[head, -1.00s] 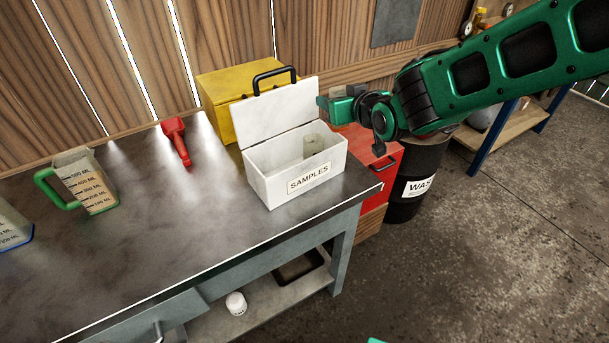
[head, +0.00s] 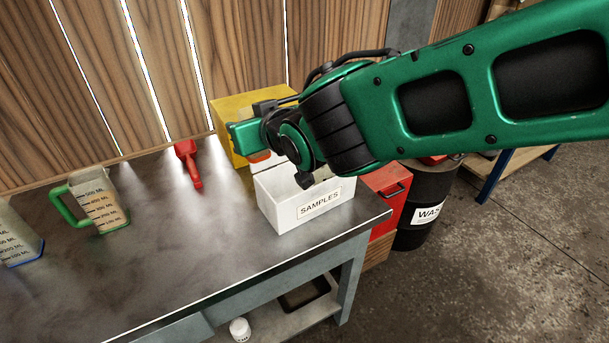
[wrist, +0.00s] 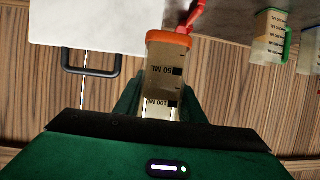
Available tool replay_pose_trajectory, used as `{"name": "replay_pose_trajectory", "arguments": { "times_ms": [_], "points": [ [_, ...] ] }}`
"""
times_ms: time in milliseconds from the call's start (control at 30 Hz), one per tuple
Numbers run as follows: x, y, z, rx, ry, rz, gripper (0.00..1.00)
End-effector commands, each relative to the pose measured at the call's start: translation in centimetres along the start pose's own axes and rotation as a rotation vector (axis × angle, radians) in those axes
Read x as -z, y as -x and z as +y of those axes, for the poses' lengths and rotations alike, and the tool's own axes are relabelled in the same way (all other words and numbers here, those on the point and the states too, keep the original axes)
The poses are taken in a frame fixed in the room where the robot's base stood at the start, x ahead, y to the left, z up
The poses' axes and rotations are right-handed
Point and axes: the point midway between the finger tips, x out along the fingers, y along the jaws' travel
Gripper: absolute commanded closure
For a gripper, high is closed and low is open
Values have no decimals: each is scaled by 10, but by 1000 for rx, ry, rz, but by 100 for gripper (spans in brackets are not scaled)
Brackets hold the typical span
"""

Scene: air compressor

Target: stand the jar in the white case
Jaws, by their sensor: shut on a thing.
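My gripper (head: 243,140) is shut on a clear jar (wrist: 165,72) with an orange end and 50 ML and 100 ML marks. In the head view only the jar's orange end (head: 259,156) shows, below the green fingers; its exact tilt is hard to tell. The white case (head: 308,207), labelled SAMPLES, stands open on the bench. The jar appears above and left of the case's opening in the head view. My arm hides most of the raised lid and the inside. The lid (wrist: 95,22) and its black handle show beside the jar in the wrist view.
A yellow box (head: 225,112) stands behind the case. A red tool (head: 190,165) and two measuring jugs, one green-handled (head: 100,205), stand to the left. The bench (head: 180,245) is clear in front.

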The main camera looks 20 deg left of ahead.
Motion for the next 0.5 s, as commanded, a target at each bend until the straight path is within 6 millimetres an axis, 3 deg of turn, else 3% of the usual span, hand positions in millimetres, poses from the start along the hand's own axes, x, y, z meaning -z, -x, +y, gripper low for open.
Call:
{"name": "replay_pose_trajectory", "arguments": {
  "times_ms": [300, 500],
  "points": [
    [-40, -6, 66, -6, -3, -2, 89],
    [-56, -8, 93, -4, -2, 0, 89]
  ]
}}
